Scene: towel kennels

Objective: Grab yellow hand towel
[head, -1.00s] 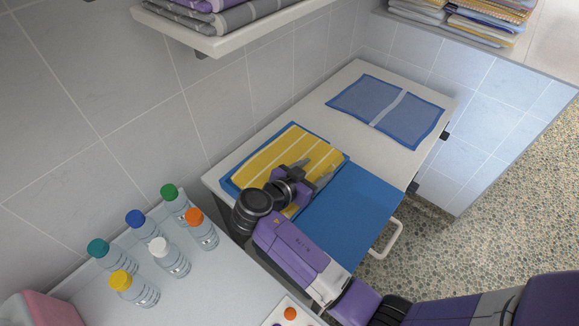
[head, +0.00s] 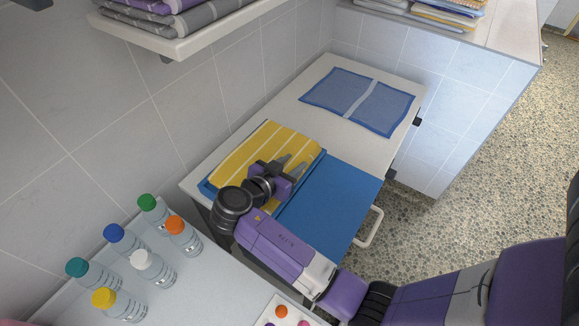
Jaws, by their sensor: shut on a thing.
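The yellow hand towel (head: 246,154), with pale stripes, lies folded on the left part of the blue mat (head: 330,208) on the white counter. My gripper (head: 292,164) is over the towel's right side, its fingers pointing to the back right. It is shut on the towel, though the fingers and wrist hide the place where they meet the cloth. The towel looks slightly bunched under the fingers and still rests on the mat.
A blue towel with a grey stripe (head: 358,100) lies flat farther back. Several capped bottles (head: 152,268) stand on the table at lower left. A shelf (head: 178,42) with folded grey and purple towels overhangs the upper left. The counter between the two towels is bare.

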